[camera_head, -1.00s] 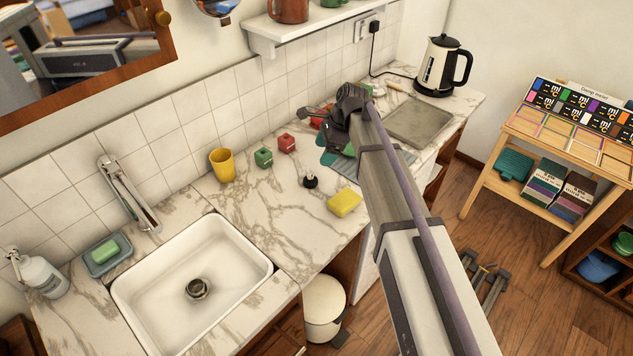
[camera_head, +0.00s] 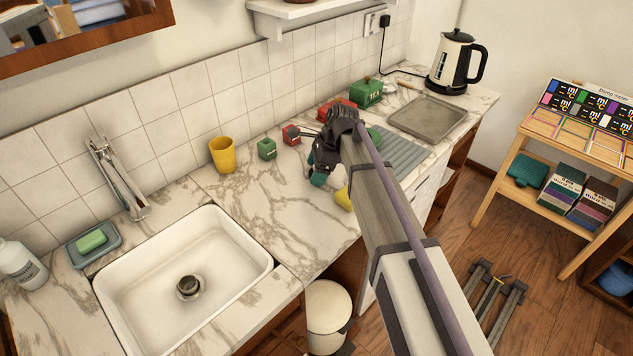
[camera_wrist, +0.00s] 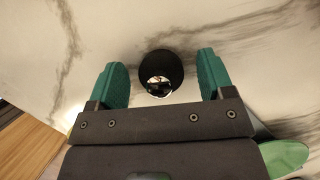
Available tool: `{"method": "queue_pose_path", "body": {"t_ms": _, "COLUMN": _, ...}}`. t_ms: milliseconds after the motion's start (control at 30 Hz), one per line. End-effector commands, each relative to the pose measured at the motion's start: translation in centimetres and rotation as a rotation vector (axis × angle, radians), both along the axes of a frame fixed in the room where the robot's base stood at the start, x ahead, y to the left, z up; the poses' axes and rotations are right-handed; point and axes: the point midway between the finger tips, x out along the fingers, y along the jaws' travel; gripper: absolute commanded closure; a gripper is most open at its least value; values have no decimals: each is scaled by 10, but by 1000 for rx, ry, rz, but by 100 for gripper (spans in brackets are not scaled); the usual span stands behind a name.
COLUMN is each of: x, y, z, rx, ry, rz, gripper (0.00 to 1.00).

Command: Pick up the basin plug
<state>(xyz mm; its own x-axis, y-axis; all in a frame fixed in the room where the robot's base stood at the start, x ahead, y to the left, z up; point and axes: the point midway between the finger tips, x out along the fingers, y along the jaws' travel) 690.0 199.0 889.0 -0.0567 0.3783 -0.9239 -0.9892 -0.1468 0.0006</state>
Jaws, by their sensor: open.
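The basin plug (camera_wrist: 158,62) is a round black disc with a shiny metal knob, lying on the marble counter. In the wrist view it sits between the two teal fingers of my gripper (camera_wrist: 161,78), near their tips, with a gap on each side. My gripper is open and empty. In the head view my gripper (camera_head: 317,174) is low over the counter, right of the sink, and hides the plug. I cannot tell its exact height above the counter.
A yellow sponge (camera_head: 344,199) is partly hidden beside my gripper. The white sink (camera_head: 150,308) is at left. The marble between sink and gripper is clear.

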Motion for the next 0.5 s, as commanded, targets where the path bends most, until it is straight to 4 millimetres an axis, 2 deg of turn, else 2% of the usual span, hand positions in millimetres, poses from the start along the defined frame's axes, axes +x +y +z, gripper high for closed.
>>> {"method": "queue_pose_path", "body": {"t_ms": 133, "x": 0, "y": 0, "z": 3, "rx": 0, "ry": 0, "rz": 0, "gripper": 26}}
{"method": "queue_pose_path", "body": {"t_ms": 500, "x": 0, "y": 0, "z": 3, "rx": 0, "ry": 0, "rz": 0, "gripper": 62}}
